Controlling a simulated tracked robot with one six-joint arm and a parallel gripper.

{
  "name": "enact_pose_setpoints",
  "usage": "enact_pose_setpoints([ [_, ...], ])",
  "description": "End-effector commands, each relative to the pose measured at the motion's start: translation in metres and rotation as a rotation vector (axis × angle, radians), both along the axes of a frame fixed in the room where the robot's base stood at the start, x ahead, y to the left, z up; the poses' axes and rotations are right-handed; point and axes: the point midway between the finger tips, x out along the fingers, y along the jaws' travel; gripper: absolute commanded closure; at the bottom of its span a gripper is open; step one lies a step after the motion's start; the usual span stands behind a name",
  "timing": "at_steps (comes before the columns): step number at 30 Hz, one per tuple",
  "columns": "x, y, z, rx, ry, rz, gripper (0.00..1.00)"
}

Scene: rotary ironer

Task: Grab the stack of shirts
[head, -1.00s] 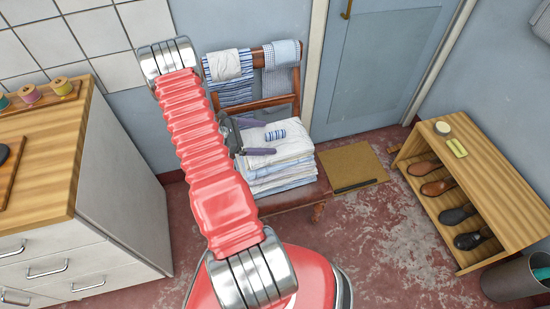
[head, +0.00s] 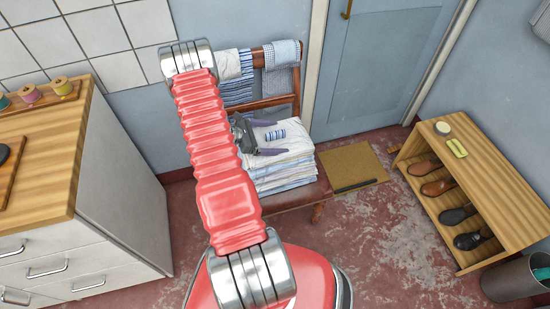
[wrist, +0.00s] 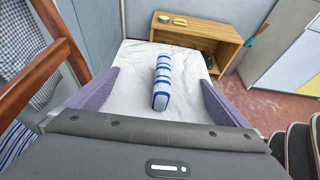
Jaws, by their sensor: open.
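The stack of shirts (head: 287,173) sits on the seat of a wooden chair, folded in white and blue layers. A rolled blue-and-white striped cloth (head: 275,135) lies on top; it also shows in the wrist view (wrist: 161,82). My gripper (head: 267,137) is open and empty at the stack's left side, near its top. In the wrist view the stack's white top (wrist: 133,88) lies between my two purple fingers, which appear at its left and right edges. Whether they touch the cloth, and their height against the layers, I cannot tell. My arm hides part of the stack's left side.
The chair's backrest (head: 275,101) stands close behind the stack with striped and checked cloths over its rail. A wooden shoe rack (head: 480,170) with several shoes stands right. A drawer cabinet (head: 110,190) stands left.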

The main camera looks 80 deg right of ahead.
Motion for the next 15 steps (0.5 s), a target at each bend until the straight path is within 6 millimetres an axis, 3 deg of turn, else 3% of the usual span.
enact_pose_setpoints([
  [8,0.0002,0.0001,0.0001,0.000,0.000,0.000,0.00],
  [15,0.0005,-0.0001,0.0002,0.000,0.000,0.001,0.16],
])
